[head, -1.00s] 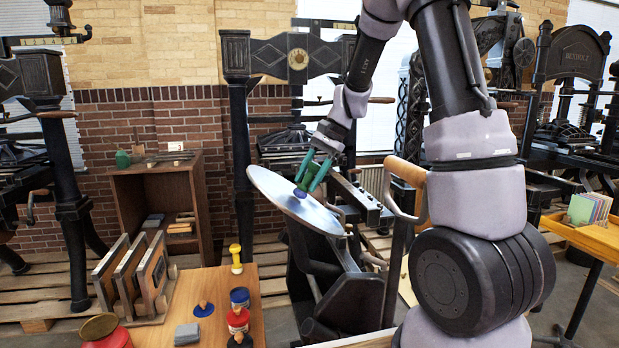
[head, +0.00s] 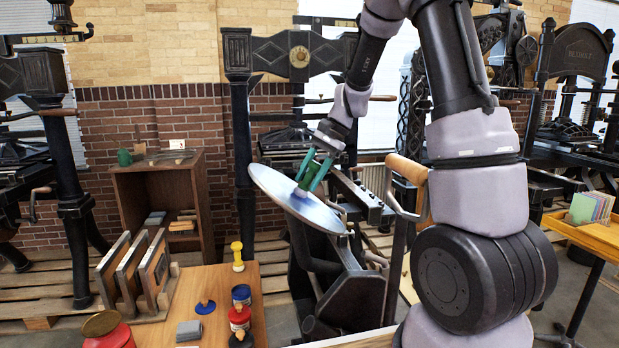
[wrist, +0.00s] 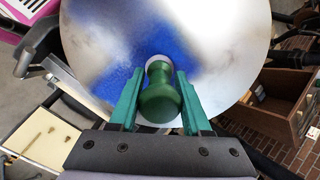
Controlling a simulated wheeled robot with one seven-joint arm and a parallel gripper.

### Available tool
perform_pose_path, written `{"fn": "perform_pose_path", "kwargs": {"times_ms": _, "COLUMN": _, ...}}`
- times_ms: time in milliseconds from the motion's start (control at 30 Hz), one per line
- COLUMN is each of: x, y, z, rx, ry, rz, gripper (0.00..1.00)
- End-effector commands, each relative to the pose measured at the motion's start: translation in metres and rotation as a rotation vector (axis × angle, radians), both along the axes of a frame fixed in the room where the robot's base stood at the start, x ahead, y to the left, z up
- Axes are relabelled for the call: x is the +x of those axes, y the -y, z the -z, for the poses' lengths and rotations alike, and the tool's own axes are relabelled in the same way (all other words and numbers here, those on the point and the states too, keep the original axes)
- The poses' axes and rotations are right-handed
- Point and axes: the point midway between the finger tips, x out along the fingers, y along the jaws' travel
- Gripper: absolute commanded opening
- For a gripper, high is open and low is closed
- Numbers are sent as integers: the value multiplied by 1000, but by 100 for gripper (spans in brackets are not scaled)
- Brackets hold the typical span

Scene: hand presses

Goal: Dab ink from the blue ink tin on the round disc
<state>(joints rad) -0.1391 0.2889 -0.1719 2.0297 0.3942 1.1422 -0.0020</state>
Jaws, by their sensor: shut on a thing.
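The round disc (head: 285,190) is a tilted silver plate on the press in the middle of the head view. The wrist view shows blue ink smeared over part of the disc (wrist: 150,50). My gripper (head: 307,180) is shut on a dabber with a green handle (wrist: 160,95), over the disc. The dabber's pale base is at or very near the disc's surface; contact is hard to tell. The dabber's underside is hidden. The blue ink tin (head: 241,296) stands on the wooden table, with a blue round lid (head: 205,308) lying left of it.
A red tin (head: 239,317) and a black tin (head: 240,340) stand in front of the blue one. A yellow-handled piece (head: 237,256) is behind. A wooden rack (head: 135,275) of frames stands at the table's left. A curved wooden-handled lever (head: 405,170) rises right of the disc.

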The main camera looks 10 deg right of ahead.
Motion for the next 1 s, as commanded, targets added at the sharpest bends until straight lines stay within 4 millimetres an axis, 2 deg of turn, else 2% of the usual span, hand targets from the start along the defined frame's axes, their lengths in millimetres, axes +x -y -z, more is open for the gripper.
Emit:
{"fn": "perform_pose_path", "kwargs": {"times_ms": 600, "x": 0, "y": 32, "z": -44, "rx": 0, "ry": 0, "rz": -1, "gripper": 0}}
{"fn": "perform_pose_path", "kwargs": {"times_ms": 1000, "x": -1, "y": 35, "z": -48, "rx": 1, "ry": -1, "rz": -2, "gripper": 0}}
